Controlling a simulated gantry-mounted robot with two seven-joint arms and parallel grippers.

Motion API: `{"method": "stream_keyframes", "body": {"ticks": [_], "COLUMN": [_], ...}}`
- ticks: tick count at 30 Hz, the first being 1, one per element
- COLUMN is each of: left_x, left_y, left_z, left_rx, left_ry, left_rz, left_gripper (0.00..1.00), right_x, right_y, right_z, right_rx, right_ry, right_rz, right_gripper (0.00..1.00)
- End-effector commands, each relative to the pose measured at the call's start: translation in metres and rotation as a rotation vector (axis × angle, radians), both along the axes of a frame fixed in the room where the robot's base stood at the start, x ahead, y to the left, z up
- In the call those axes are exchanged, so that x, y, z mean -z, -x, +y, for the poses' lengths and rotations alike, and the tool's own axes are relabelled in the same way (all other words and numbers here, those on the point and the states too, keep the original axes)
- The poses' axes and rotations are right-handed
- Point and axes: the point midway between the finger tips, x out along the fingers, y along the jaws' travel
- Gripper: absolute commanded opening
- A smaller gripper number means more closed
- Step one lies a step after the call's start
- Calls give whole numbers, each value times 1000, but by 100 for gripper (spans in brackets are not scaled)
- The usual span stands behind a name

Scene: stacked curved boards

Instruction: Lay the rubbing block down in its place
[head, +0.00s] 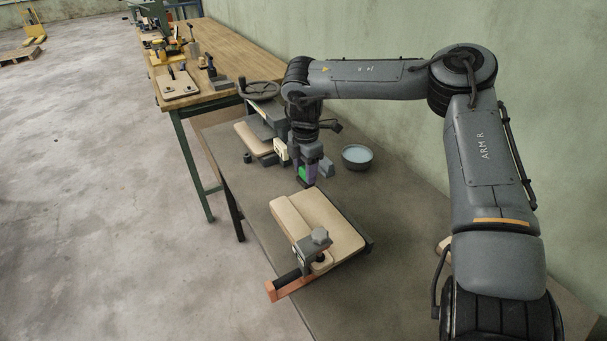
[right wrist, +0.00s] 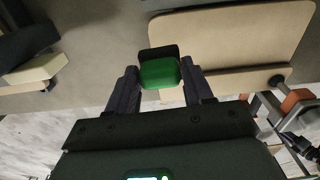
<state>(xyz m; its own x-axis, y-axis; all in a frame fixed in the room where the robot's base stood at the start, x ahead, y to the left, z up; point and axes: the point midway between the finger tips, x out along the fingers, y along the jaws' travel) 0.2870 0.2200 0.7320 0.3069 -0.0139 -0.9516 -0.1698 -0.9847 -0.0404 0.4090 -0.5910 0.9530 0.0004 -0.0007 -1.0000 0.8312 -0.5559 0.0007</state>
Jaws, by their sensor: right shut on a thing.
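The rubbing block is a green block with a dark pad, held between the fingers of my right gripper in the right wrist view (right wrist: 160,73). In the head view its green side (head: 303,173) shows at the fingertips. My right gripper (head: 307,177) is shut on it, low over the grey bench top behind the pale curved boards (head: 330,225). I cannot tell whether the block touches the bench. The fingers also show in the right wrist view (right wrist: 160,85), with a pale board (right wrist: 225,40) to their right. My left gripper is not in view.
A bowl of bluish liquid (head: 357,154) stands right of the gripper, beside a small grey block (head: 327,168). A clamp with an orange bar (head: 290,286) grips the boards' near end. A vise-like tool with a handwheel (head: 259,89) stands behind. Bare bench (head: 400,190) lies right.

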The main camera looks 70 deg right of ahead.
Motion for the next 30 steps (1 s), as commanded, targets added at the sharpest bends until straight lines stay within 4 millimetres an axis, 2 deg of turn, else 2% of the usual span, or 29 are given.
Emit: {"method": "stream_keyframes", "body": {"ticks": [19, 24, 30], "left_x": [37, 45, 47], "left_y": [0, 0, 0], "left_z": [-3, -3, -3], "left_rx": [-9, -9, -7], "left_ry": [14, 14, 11], "left_rz": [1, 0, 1], "left_gripper": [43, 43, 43], "right_x": [65, 87, 96], "right_y": [-101, -99, -99], "right_z": [12, 12, 12], "right_rx": [-2, -1, -1], "right_ry": [1, -2, -1], "right_rz": [3, 2, 1], "right_gripper": [22, 22, 22]}}
